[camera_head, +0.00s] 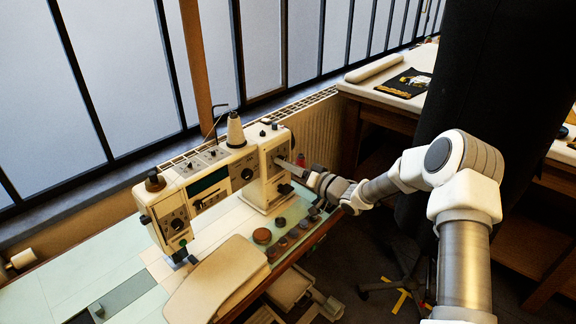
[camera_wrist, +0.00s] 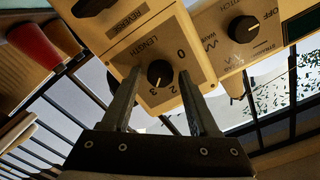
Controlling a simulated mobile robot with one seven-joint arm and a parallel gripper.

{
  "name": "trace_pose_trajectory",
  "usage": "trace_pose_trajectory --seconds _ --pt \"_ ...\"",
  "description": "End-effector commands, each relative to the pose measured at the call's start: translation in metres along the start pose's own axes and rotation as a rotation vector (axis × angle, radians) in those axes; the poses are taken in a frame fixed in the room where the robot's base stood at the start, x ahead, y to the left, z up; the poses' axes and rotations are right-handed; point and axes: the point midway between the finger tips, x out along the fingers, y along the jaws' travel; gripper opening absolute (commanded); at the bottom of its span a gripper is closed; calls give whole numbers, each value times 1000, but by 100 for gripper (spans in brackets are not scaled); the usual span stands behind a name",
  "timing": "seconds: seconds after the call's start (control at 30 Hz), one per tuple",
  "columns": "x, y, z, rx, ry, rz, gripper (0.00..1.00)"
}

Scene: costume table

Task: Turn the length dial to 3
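The cream sewing machine (camera_head: 262,176) stands on the table. My gripper (camera_head: 284,163) reaches its right end in the head view. In the wrist view the black length dial (camera_wrist: 159,72) sits on a cream panel marked LENGTH, with the numbers 0, 2 and 3 visible. A pale mark on the dial's lower edge appears to point toward the 3. The fingers of my gripper (camera_wrist: 160,74) are spread, one on each side of the dial, with gaps visible. Whether the tips reach the dial's depth is unclear. The right finger may hide part of the scale.
A second black knob (camera_wrist: 243,29) sits on the neighbouring panel, right of the dial. A REVERSE label (camera_wrist: 128,19) is just above left. Several round objects, including a brown one (camera_head: 262,236), lie on the table in front of the machine. A barred window stands behind.

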Motion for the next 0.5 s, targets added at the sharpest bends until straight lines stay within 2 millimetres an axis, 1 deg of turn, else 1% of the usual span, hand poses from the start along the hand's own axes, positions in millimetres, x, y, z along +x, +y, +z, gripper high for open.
trace_pose_trajectory --seconds 0.33,0.43,0.5 --pt "-1 0 0 -1 1 0 71" --pt "-7 0 0 0 0 1 71" --pt "-17 1 -1 0 0 2 71"
